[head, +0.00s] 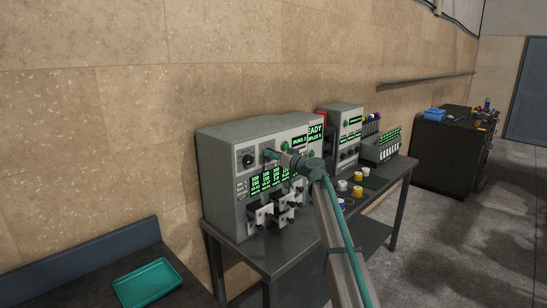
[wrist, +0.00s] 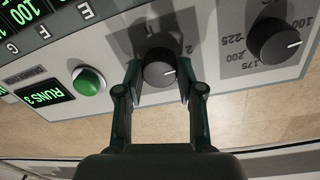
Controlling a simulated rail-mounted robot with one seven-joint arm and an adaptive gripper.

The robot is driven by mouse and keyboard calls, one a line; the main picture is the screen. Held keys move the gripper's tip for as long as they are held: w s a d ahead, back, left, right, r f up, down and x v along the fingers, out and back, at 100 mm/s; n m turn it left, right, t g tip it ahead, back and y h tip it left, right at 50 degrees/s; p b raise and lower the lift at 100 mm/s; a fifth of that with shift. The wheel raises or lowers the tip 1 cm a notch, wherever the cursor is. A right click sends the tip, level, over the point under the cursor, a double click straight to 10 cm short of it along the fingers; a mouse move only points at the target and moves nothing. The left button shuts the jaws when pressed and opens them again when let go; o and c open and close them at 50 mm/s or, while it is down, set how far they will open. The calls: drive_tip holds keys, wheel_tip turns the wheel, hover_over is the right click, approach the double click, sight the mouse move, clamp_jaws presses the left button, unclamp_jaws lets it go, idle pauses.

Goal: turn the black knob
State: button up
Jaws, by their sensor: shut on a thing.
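A round black knob (wrist: 158,72) with a white pointer line sits on the grey press panel (wrist: 225,75). My gripper (wrist: 158,76) has one finger on each side of this knob and is shut on it. In the head view my gripper (head: 269,154) reaches the upper front of the press (head: 213,175) and hides that knob. A second black knob (wrist: 274,41), with 175, 200 and 225 marked around it, is to the right in the wrist view. It also shows left of my gripper in the head view (head: 248,159).
A green button (wrist: 88,81) and a green-lit "RUNS" display (wrist: 45,92) are on the same panel. Clamps (head: 264,215) stick out below. Yellow and white rolls (head: 357,191) lie on the bench to the right. A teal tray (head: 148,283) is at the front left.

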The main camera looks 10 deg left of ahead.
drive_tip(key=m, duration=1.1)
drive_tip(key=m+g, duration=0.1)
drive_tip(key=m, duration=1)
drive_tip(key=shift+w+g+b, duration=0.1)
drive_tip(key=shift+g+b, duration=0.2)
idle(0.4)
drive_tip(key=o, duration=1.1)
drive_tip(key=shift+d, duration=0.1)
drive_tip(key=shift+o, duration=0.2)
drive_tip(key=f+v, duration=0.1)
drive_tip(key=v, duration=1.1)
drive_tip(key=shift+r, duration=0.25)
